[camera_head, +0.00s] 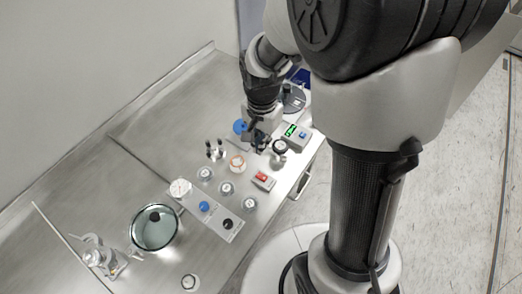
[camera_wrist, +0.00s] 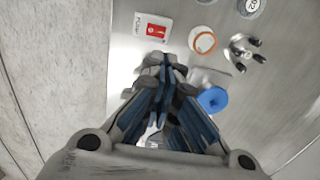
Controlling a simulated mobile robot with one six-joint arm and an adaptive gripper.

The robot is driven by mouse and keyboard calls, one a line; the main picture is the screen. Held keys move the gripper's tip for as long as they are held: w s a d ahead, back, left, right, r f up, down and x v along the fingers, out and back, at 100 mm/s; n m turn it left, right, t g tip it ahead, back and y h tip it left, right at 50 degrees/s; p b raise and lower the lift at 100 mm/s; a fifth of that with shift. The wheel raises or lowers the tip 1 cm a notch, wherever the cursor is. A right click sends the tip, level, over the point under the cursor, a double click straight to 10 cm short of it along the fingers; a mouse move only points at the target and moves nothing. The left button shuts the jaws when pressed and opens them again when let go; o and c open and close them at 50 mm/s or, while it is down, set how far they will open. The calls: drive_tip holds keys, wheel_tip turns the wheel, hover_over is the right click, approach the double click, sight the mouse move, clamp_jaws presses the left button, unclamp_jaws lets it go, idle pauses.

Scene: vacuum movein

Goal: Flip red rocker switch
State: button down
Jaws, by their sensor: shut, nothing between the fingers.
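The red rocker switch (camera_head: 263,177) sits on a small pale plate near the front edge of the steel table in the head view. In the wrist view the red switch (camera_wrist: 157,30) is on its white labelled plate (camera_wrist: 140,23), ahead of the fingertips and a little left. My gripper (camera_wrist: 163,62) is shut and empty, its fingertips together. In the head view my gripper (camera_head: 260,145) is above the table, behind the switch and apart from it. Which side of the rocker is pressed cannot be told.
Beside the switch are a round orange-rimmed dial (camera_wrist: 202,41), a valve with black knobs (camera_wrist: 245,48) and a blue knob (camera_wrist: 212,99). A box with a green display (camera_head: 297,135) stands close to my gripper. A glass-lidded round vessel (camera_head: 155,228) is farther left.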

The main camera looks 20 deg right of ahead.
sight(261, 173)
wheel_tip(261, 173, down, 12)
drive_tip(key=b, duration=0.4)
drive_tip(key=shift+r, duration=0.15)
drive_tip(key=shift+f, duration=0.6)
drive_tip(key=shift+w+a+f+b, duration=0.15)
drive_tip(key=shift+f+b, duration=0.25)
drive_tip(key=shift+f, duration=0.1)
drive_tip(key=shift+r, duration=0.15)
drive_tip(key=shift+s, duration=0.2)
